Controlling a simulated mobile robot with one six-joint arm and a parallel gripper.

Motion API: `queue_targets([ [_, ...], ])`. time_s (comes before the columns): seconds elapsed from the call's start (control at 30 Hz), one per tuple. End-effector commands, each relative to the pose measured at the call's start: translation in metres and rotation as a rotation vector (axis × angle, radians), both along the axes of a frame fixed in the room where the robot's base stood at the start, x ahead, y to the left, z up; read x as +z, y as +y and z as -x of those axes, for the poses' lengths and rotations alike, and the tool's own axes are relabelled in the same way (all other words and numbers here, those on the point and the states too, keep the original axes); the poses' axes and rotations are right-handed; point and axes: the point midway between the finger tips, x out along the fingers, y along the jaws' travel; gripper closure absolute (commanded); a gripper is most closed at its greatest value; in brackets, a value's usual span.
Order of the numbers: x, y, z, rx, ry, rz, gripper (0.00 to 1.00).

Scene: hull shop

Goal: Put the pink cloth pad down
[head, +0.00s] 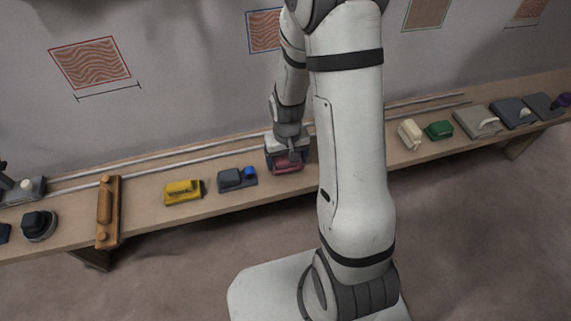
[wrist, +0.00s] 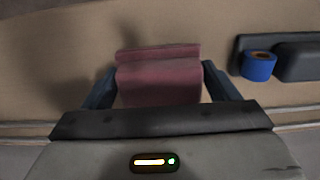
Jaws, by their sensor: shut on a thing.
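The pink cloth pad (wrist: 160,80) is a dusky pink folded block between the two fingers of my gripper (wrist: 162,88) in the wrist view. My gripper is shut on it. In the head view the pad (head: 288,166) shows below my gripper (head: 287,155), over the wooden bench (head: 222,205). The pad is at or just above the bench top; I cannot tell whether it touches.
A dark block with a blue roll (head: 249,173) lies left of the pad, and the blue roll (wrist: 258,66) shows at right in the wrist view. A yellow block (head: 183,192) and an orange-brown wooden tool (head: 107,212) lie farther left. Cream (head: 410,134) and green (head: 438,130) items lie right.

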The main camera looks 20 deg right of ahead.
Motion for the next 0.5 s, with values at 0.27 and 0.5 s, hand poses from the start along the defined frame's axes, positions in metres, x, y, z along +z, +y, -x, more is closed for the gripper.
queue_targets([
  [0.27, -0.021, 0.000, 0.000, 0.001, 0.001, 0.000, 0.37],
  [0.5, -0.026, 0.000, 0.000, 0.001, 0.001, 0.000, 0.37],
])
